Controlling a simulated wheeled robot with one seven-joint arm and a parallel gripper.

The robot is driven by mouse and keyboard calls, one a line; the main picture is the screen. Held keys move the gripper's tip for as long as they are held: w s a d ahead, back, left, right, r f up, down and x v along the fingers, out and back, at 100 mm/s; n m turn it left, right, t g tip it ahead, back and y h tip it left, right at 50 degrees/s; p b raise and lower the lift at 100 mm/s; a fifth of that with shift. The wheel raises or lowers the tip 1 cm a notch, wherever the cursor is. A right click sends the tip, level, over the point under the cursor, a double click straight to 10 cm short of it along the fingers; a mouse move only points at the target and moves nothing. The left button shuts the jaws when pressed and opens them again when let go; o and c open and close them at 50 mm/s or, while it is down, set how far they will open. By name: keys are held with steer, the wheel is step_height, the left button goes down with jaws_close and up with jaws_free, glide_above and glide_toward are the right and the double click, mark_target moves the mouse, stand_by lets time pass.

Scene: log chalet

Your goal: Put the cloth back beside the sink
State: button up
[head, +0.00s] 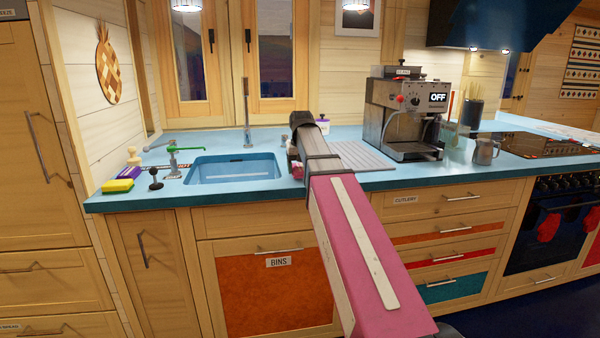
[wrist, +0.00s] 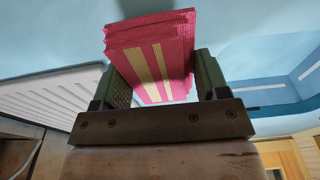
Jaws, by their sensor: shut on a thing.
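The cloth (wrist: 150,52) is a folded pink stack with pale yellow stripes. In the wrist view it sits between the two dark fingers of my gripper (wrist: 159,82), which is shut on it. In the head view my gripper (head: 292,158) is at the counter between the sink and the ribbed drainer, mostly hidden by my arm. Only a small pink bit of the cloth (head: 297,171) shows there. The sink (head: 235,170) is a blue basin to the left of my gripper. I cannot tell whether the cloth touches the counter.
A ribbed drainer (head: 358,161) and a coffee machine (head: 402,115) are to the right. The blue counter's front edge is before me.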

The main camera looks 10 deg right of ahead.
mark_target(301, 168)
steer(key=shift+f, duration=0.75)
steer(key=shift+f, duration=0.2)
steer(key=o, duration=0.9)
steer(key=shift+r, duration=0.15)
steer(key=r, duration=0.4)
steer(key=s+r, duration=0.1)
steer(key=r, duration=0.7)
steer(key=shift+s, duration=0.25)
